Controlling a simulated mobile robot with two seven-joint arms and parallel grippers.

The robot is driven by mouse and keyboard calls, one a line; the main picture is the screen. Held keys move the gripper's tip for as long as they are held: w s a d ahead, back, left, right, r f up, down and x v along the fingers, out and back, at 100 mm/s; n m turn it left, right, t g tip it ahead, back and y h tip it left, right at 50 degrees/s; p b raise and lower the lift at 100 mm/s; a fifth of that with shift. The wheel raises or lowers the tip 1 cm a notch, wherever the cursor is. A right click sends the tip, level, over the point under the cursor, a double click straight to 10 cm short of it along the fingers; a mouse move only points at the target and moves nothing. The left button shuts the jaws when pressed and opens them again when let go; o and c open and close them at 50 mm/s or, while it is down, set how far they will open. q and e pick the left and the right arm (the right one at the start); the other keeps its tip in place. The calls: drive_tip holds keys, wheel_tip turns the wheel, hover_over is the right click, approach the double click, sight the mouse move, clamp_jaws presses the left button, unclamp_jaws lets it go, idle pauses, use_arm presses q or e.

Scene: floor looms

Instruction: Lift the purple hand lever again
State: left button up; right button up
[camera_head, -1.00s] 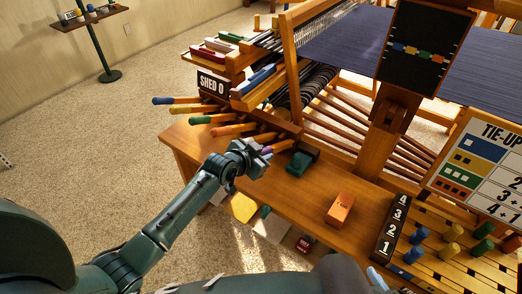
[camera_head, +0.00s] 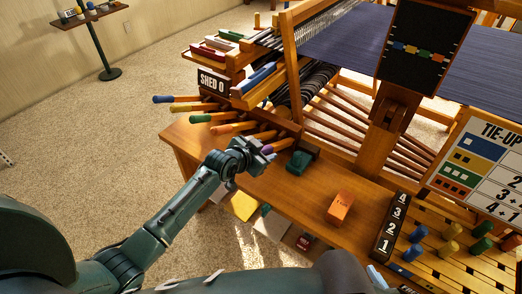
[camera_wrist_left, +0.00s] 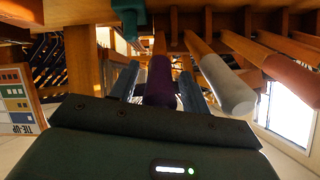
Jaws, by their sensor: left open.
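The purple hand lever (camera_head: 267,149) is the nearest of a row of levers at the front left of the loom. Its purple grip (camera_wrist_left: 160,82) points toward the camera in the left wrist view. My left gripper (camera_head: 264,152) is at the end of this lever. Its fingers are open, one on each side of the purple grip (camera_wrist_left: 160,92), and I cannot tell whether either touches it. In the head view the gripper hides part of the lever. My right gripper is not in view.
A grey-tipped lever (camera_wrist_left: 227,85) lies close beside the left gripper. Orange (camera_head: 222,129), green (camera_head: 201,119) and blue (camera_head: 164,99) levers line up farther left. A green block (camera_head: 300,162) and an orange block (camera_head: 340,206) stand on the bench (camera_head: 290,200).

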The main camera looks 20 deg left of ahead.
use_arm(q)
drive_tip(key=p+v, duration=0.1)
drive_tip(key=v, duration=1.2)
drive_tip(key=shift+s, duration=0.1)
drive_tip(key=s+d+f+n+p, duration=0.1)
drive_tip(key=s+f, duration=0.3)
drive_tip(key=s, duration=0.5)
drive_tip(key=s+d+f+n+p, duration=0.1)
drive_tip(key=s+d+f+n, duration=0.2)
drive_tip(key=s, duration=0.6)
drive_tip(key=shift+d+f+y+p, duration=0.3)
drive_tip(key=shift+f, duration=0.15)
